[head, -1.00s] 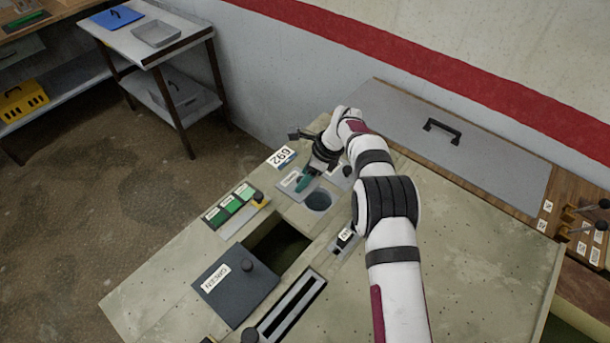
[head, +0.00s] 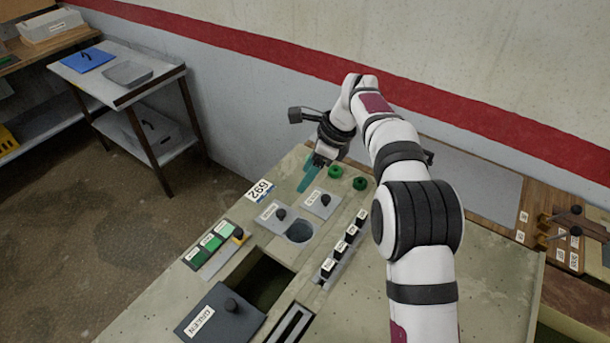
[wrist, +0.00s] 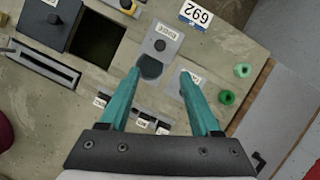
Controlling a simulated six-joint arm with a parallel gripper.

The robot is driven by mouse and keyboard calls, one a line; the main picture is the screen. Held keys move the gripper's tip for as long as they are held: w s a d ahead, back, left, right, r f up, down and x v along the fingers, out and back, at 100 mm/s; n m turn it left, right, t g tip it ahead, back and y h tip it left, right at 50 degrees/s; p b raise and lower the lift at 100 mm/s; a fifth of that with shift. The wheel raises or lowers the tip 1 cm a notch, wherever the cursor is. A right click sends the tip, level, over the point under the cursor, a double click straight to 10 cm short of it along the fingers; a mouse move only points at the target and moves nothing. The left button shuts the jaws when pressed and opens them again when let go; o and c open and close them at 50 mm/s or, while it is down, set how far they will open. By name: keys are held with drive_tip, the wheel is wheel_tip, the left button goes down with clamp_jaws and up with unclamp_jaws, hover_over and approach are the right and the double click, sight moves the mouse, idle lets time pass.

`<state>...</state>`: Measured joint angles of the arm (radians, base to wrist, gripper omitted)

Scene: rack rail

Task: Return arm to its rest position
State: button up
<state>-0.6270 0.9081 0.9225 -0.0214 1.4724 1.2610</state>
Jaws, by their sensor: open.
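My gripper (head: 311,176) is raised over the far end of the panel in the head view, its teal fingers pointing down. In the wrist view my gripper (wrist: 162,84) shows its two teal fingers spread apart with nothing between them. Below the fingers lie the panel (wrist: 235,50), a dark round hole (wrist: 150,67) and a small labelled plate with a knob (wrist: 160,44). The fingers look apart from the panel.
A rectangular opening (head: 262,282) and a dark lid with a knob (head: 218,318) lie on the near side. Two green rings (head: 335,171) sit near the far edge. A row of labelled black blocks (head: 340,247) runs beside my arm. A wall (head: 290,75) stands behind.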

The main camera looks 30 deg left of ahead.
drive_tip(key=s+d+r+n, duration=0.1)
drive_tip(key=s+d+r, duration=0.15)
drive_tip(key=d, duration=0.45)
drive_tip(key=s+d+r+n+t, duration=0.1)
drive_tip(key=d+r, duration=0.3)
drive_tip(key=d, duration=0.2)
drive_tip(key=s+d+r+n, duration=0.1)
drive_tip(key=s+d+r, duration=0.15)
drive_tip(key=d, duration=0.45)
drive_tip(key=s+d+f+n+h, duration=0.1)
drive_tip(key=s+d+f+n, duration=0.1)
drive_tip(key=s+d, duration=0.6)
drive_tip(key=s+d+f+n+h, duration=0.1)
drive_tip(key=s+d+f+n, duration=0.1)
drive_tip(key=s+d, duration=0.5)
drive_tip(key=s+n, duration=0.1)
drive_tip(key=s, duration=0.5)
drive_tip(key=shift+d, duration=0.4)
